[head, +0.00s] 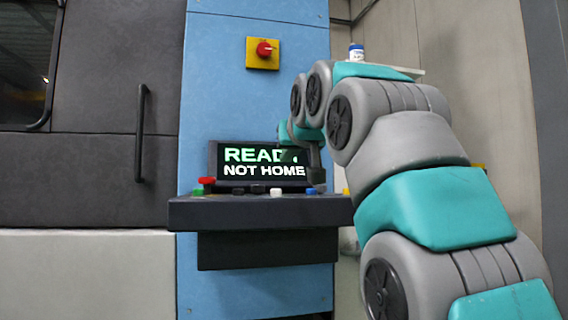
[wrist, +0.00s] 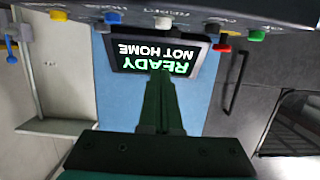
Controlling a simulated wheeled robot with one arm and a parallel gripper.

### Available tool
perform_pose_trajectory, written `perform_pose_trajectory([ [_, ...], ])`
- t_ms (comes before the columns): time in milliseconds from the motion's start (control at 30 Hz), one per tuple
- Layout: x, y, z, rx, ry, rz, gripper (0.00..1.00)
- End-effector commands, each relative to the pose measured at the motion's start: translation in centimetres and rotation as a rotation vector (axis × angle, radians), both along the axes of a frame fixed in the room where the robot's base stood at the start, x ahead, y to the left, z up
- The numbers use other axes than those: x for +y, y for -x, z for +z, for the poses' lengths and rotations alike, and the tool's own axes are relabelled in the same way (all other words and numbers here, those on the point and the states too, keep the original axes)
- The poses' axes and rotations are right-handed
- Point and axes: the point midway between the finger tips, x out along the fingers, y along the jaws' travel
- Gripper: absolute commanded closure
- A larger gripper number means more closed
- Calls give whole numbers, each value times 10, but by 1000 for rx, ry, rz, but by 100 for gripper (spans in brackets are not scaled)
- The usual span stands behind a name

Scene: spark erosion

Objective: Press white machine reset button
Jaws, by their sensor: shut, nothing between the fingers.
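The white button (head: 276,192) stands on the dark control panel (head: 260,212), below the screen (head: 262,162). It also shows in the upside-down wrist view (wrist: 163,22), in the row of buttons along the top. My gripper (head: 316,182) is right of the white button in the head view, close over the panel's right part, with a gap between them. In the wrist view my gripper (wrist: 163,78) is shut and empty, its fingers overlapping the screen below the white button. The screen reads "READY" and "NOT HOME". The button labels are too blurred to read surely.
A red button (head: 207,181) and a green button (head: 196,193) sit at the panel's left end. A yellow button (head: 346,191) is at its right. A red emergency knob (head: 264,49) is on the blue wall above. A door handle (head: 141,132) stands left.

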Motion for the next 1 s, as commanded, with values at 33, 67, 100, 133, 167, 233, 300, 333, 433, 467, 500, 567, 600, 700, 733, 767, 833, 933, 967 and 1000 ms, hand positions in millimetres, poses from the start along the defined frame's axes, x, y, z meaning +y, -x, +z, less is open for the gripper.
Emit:
perform_pose_trajectory([
  [33,-1,4,0,1,0,0,100],
  [67,-2,6,1,2,1,0,100],
  [100,-2,7,1,2,1,0,100],
  [133,-3,9,1,2,1,0,100],
  [167,-3,10,1,2,1,0,100],
  [233,-3,11,2,2,1,0,100],
  [300,-3,12,2,2,1,0,100],
  [333,-3,12,2,2,1,0,100],
  [433,-3,12,2,2,1,0,100],
  [467,-3,12,2,2,0,0,100],
  [500,-3,12,2,1,-1,0,100],
  [567,-3,12,2,1,-1,0,100],
  [600,-3,12,3,1,-1,0,100],
  [700,-3,12,3,1,-1,0,100],
  [733,-3,12,3,1,-1,0,100],
  [767,-3,12,3,1,-1,0,100],
  [833,-3,12,3,1,-1,0,100],
  [933,-3,12,3,1,-1,0,100],
  [967,-3,12,3,1,-1,0,100],
  [1000,-3,12,3,1,-1,0,100],
])
